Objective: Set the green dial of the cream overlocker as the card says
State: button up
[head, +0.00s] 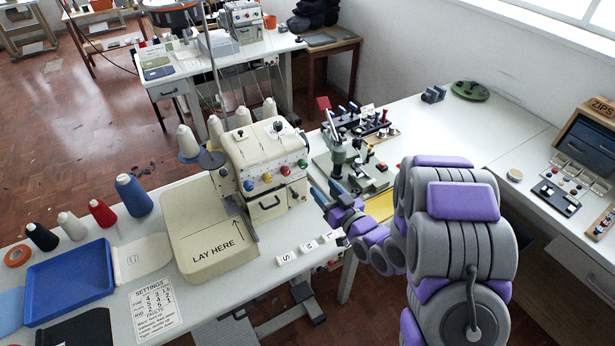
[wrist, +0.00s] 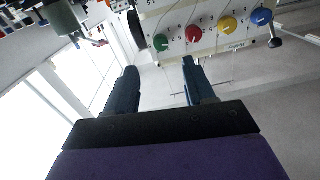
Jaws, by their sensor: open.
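The cream overlocker (head: 262,142) stands on the white table in the head view. Its front has a row of blue, yellow, red and green dials. The green dial (head: 302,163) is the rightmost there. In the wrist view the machine appears upside down and the green dial (wrist: 161,42) lies beyond my fingertips, roughly between them. My gripper (head: 328,192) is open and empty, to the right of the dials and apart from them; its two dark fingers show in the wrist view (wrist: 159,66). The settings card (head: 155,308) lies at the table front; its small figures are hard to read.
A cream tray marked LAY HERE (head: 215,240) sits left of the machine front. A green-grey device (head: 338,160) stands close behind my gripper. Thread cones (head: 132,195) and a blue tray (head: 70,283) are at left.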

aim_at(305, 167)
jog(key=b+x, duration=0.2)
jog(key=x, duration=0.7)
jog(key=shift+w+a+r, duration=0.1)
jog(key=shift+w+a, duration=0.15)
jog(key=shift+w, duration=0.05)
grip_shut()
